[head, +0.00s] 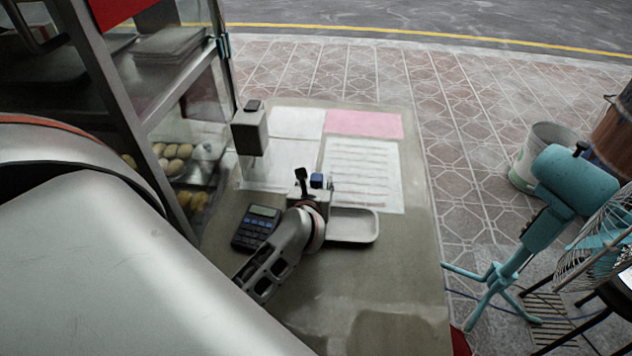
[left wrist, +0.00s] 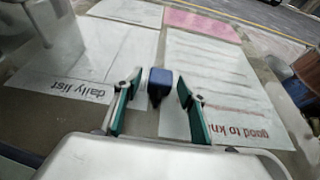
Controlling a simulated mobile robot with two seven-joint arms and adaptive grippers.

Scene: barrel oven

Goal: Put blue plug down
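The blue plug (head: 317,180) shows as a small blue block with a dark lower part, over the papers in the middle of the table. In the left wrist view the blue plug (left wrist: 159,78) sits between the two fingertips of my left gripper (left wrist: 159,88), with a visible gap on each side. The fingers are apart and do not appear to touch it. In the head view my left gripper (head: 313,186) reaches over the table, and its wrist hides part of the surface. Whether the plug rests on the table is hard to tell. My right gripper is not in view.
A calculator (head: 257,227) lies left of my gripper and a white tray (head: 353,225) right of it. Printed sheets (head: 362,170) and a pink sheet (head: 364,123) cover the back. A glass case (head: 180,130) borders the left. The table's front right is clear.

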